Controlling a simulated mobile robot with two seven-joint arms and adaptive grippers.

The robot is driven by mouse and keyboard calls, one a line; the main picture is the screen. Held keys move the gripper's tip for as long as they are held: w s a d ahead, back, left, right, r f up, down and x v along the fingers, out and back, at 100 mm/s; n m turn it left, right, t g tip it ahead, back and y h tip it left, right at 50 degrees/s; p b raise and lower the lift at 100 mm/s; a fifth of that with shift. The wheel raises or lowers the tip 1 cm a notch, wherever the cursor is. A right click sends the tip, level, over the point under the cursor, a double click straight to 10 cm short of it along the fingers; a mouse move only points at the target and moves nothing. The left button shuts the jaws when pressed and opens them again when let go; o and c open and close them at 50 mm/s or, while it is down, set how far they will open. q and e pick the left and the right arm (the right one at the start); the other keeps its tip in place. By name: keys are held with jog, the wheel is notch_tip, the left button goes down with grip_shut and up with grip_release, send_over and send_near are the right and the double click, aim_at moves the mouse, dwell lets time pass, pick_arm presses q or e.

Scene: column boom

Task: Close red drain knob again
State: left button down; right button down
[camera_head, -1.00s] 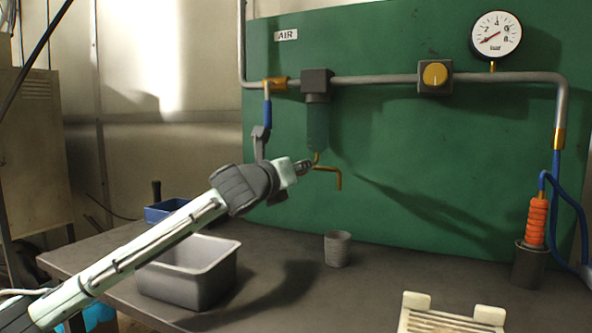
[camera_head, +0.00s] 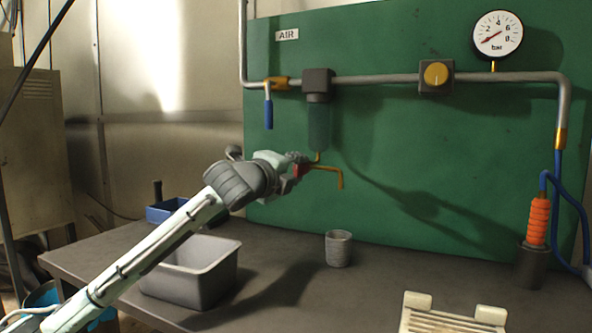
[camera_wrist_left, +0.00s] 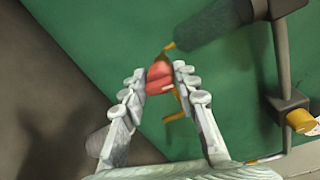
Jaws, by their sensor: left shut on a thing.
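The red drain knob (camera_head: 301,171) sits at the lower end of the filter bowl (camera_head: 318,127), beside the bent brass drain pipe (camera_head: 335,172). My left gripper (camera_head: 298,163) reaches it from the left. In the left wrist view the red knob (camera_wrist_left: 160,78) lies between the two fingertips of my left gripper (camera_wrist_left: 160,76), which touch it on both sides. The gripper is shut on it. In the head view the fingers hide part of the knob. My right gripper is not in view.
A grey ribbed cup (camera_head: 338,248) stands on the bench below the drain pipe. A grey bin (camera_head: 190,285) lies under my left arm. The blue-handled valve (camera_head: 268,110), yellow knob (camera_head: 436,74) and gauge (camera_head: 497,35) are on the pipework above.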

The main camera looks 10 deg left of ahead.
pick_arm(q)
jog(key=shift+n, duration=0.6)
jog(key=c, duration=1.2)
grip_release()
jog(key=v, duration=1.2)
jog(key=shift+f, duration=0.1)
